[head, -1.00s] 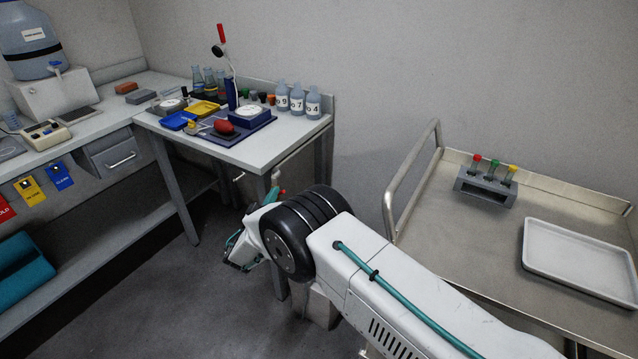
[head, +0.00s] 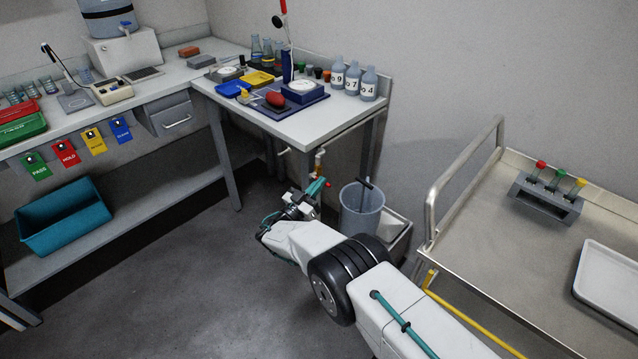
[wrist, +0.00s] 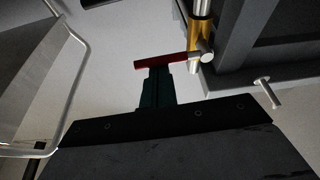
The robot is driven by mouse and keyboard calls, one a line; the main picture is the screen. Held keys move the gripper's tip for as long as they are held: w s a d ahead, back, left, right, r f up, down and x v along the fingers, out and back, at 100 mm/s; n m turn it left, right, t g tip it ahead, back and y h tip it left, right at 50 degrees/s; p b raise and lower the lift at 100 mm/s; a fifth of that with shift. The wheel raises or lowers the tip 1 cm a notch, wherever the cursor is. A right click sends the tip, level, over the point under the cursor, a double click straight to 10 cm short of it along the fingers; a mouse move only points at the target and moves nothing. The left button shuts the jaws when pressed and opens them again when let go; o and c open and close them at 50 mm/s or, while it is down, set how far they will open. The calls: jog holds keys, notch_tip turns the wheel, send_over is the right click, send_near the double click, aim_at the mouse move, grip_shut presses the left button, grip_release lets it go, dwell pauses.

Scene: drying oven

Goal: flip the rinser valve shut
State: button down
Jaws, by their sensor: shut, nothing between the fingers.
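The rinser valve has a red lever (wrist: 162,62) and a brass-coloured body (wrist: 202,28) on a vertical metal pipe under the small bench. In the wrist view the lever points left from the body, crosswise to the pipe. My gripper (wrist: 156,76) is shut with nothing in it. Its dark green fingertips are right at the lever's underside in the picture; I cannot tell whether they touch. In the head view my gripper (head: 318,187) is by the pipe, and only the red lever end (head: 328,184) shows past the teal fingers.
A grey bucket (head: 361,222) stands just right of my gripper. A steel cart (head: 470,235) with a side rail is further right. The bench (head: 310,125) with bottles and trays is above the valve. Open floor (head: 180,270) lies to the left.

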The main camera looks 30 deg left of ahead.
dwell(0.6)
jog(key=s+a, duration=0.2)
jog(key=s, duration=0.7)
jog(key=shift+r, duration=0.3)
